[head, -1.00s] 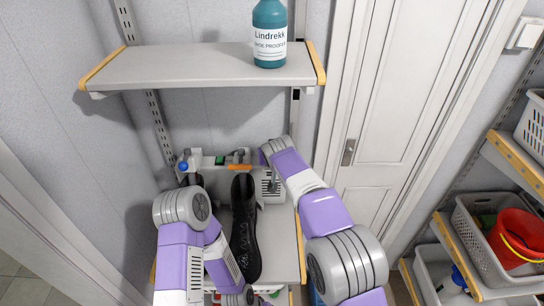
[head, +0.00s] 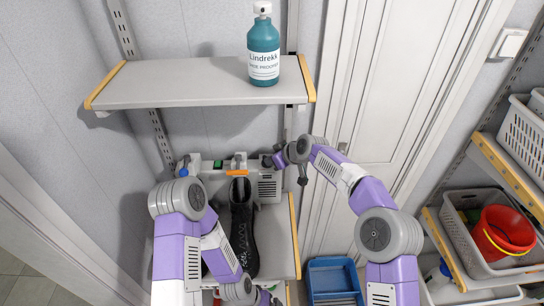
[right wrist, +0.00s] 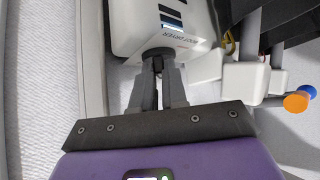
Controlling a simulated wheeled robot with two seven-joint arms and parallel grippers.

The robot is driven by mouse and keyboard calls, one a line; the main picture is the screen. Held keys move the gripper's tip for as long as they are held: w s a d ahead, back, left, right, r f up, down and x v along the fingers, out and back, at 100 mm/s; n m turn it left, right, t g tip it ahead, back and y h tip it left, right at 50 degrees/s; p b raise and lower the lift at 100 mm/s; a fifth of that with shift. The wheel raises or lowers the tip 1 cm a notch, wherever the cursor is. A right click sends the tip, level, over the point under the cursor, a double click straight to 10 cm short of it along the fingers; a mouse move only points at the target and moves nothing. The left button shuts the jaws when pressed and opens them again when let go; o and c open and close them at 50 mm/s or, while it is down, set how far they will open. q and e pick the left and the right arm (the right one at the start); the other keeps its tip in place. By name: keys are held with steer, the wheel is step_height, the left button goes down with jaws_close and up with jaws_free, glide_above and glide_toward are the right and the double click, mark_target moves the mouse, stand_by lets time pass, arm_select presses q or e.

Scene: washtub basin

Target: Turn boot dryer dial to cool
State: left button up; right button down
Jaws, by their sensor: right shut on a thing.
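The boot dryer (head: 268,187) is a white unit at the back of the lower shelf; its white casing also shows in the right wrist view (right wrist: 125,28). A black boot (head: 241,235) stands in front of it. My right gripper (head: 267,161) is at the dryer's upper right side. In the right wrist view, its fingers (right wrist: 158,72) are shut on the dark grey dial (right wrist: 157,54), which sticks out from the casing. The dial's setting cannot be read, and the gripper hides the dial in the head view. My left gripper (head: 268,298) is low by the boot; its jaws are unclear.
An upper shelf (head: 180,82) holds a teal bottle (head: 263,55) above the dryer. A door (head: 360,110) is behind my right arm. A blue crate (head: 333,278) is on the floor. Side shelves at right hold a basket with a red bucket (head: 503,235).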

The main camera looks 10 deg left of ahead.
steer(key=shift+f, duration=0.1)
stand_by(0.4)
steer(key=c, duration=1.2)
jaws_free()
steer(key=shift+o, duration=0.2)
steer(key=shift+s+d+r, duration=0.15)
steer(key=shift+d+r, duration=0.3)
steer(key=shift+r, duration=0.05)
steer(key=v, duration=0.6)
steer(key=shift+b, duration=0.4)
steer(key=shift+r, duration=0.1)
